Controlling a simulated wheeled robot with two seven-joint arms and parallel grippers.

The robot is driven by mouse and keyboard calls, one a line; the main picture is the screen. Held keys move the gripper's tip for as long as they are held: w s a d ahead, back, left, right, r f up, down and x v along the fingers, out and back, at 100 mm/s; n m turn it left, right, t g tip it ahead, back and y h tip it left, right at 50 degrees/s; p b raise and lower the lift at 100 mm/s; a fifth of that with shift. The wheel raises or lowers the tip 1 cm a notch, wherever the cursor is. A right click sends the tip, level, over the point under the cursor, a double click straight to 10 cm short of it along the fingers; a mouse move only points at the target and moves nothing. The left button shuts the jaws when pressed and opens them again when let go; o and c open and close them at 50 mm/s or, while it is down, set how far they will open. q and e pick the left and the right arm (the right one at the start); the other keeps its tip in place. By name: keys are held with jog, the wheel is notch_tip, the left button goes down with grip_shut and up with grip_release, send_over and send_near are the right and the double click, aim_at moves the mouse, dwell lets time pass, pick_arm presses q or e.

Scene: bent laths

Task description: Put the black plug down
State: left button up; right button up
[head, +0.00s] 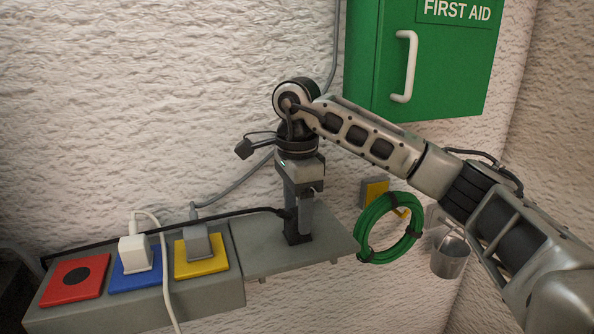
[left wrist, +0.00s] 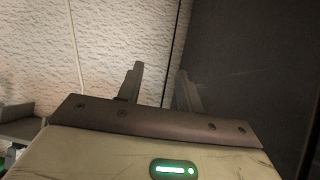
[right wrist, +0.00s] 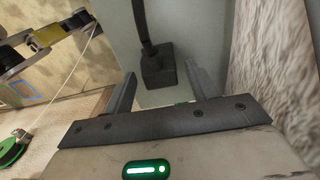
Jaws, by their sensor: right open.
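The black plug (head: 296,238) stands on the grey shelf (head: 262,258), right of the socket box. Its black cable runs off to the left along the wall. My right gripper (head: 300,212) points down over the plug, with its fingers partly hiding it. In the right wrist view the plug (right wrist: 158,70) shows between the two open fingers (right wrist: 160,88), with a gap on both sides. My left gripper (left wrist: 160,85) shows only in its own wrist view, with fingers apart and nothing between them, beside a dark panel.
The red socket (head: 75,279) is empty. A white plug (head: 134,252) sits in the blue socket and a grey plug (head: 197,241) in the yellow one. A green hose coil (head: 366,246), a metal bucket (head: 450,258) and a green first aid cabinet (head: 465,65) are at the right.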

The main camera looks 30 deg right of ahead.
pick_arm(q)
jog(key=shift+a+r+p, duration=0.15)
jog(key=shift+r+p, duration=0.4)
jog(key=shift+p, duration=0.65)
pick_arm(e)
notch_tip(320, 180, up, 10)
jog(key=shift+r, duration=0.15)
pick_arm(q)
jog(key=shift+w+r, duration=0.1)
jog(key=shift+w, duration=0.05)
